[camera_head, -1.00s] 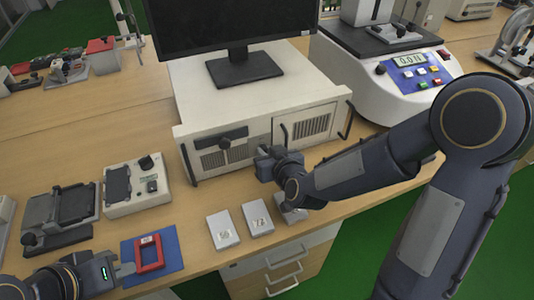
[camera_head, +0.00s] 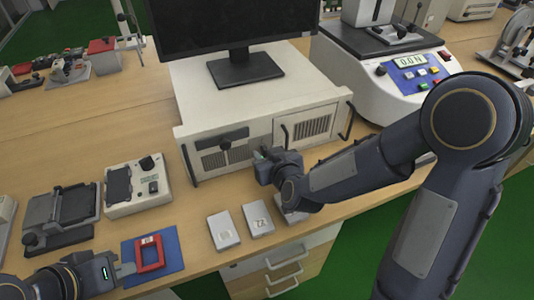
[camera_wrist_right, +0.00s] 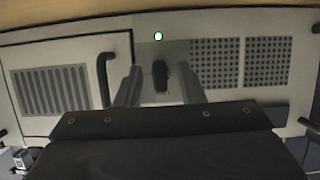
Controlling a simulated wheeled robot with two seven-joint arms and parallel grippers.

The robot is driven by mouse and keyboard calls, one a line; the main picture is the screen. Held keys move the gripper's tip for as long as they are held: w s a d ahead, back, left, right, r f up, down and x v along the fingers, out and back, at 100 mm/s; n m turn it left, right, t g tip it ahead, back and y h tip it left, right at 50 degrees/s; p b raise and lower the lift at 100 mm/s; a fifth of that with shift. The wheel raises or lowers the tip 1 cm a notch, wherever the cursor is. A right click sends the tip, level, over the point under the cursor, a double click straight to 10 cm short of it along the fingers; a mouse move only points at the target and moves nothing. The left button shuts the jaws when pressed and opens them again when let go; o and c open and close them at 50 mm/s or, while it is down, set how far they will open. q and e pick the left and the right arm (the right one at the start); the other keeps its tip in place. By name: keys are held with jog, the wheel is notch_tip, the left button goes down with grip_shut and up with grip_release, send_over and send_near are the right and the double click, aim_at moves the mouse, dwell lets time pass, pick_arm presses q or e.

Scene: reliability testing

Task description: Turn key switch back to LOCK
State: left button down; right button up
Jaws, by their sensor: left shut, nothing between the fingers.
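The key switch (camera_wrist_right: 160,76) shows in the right wrist view as a small dark upright shape on the pale front panel of the case (camera_head: 262,102). My right gripper (camera_wrist_right: 161,82) is open, with one grey finger on each side of the switch and a visible gap on both sides. A lit round spot (camera_wrist_right: 158,36) shows above the switch in that view. In the head view my right gripper (camera_head: 262,156) is at the case's front and hides the switch. The LOCK marking cannot be read. My left gripper (camera_head: 126,269) is shut and empty at the lower left.
A red frame (camera_head: 150,267) on a blue mat (camera_head: 173,248) is beside my left gripper. A monitor (camera_head: 245,70) stands on the case. A black handle (camera_wrist_right: 106,78) is beside the right gripper.

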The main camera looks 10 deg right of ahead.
jog(key=v, duration=0.7)
jog(key=shift+s+p, duration=0.4)
jog(key=shift+r, duration=0.25)
jog(key=s+d+r+m+g+y+p, duration=0.1)
jog(key=s+d+r+g+y+p, duration=0.15)
jog(key=s+r+p, duration=0.4)
jog(key=s+d+r+m+g+h+p, duration=0.1)
jog(key=s+d+r+m+g+p, duration=0.2)
jog(key=s, duration=1)
jog(key=d+r+g, duration=0.2)
jog(key=d+r, duration=0.1)
jog(key=shift+d+r+p, duration=0.2)
jog(key=shift+d+p, duration=0.05)
jog(key=shift+p, duration=0.05)
jog(key=shift+c, duration=0.3)
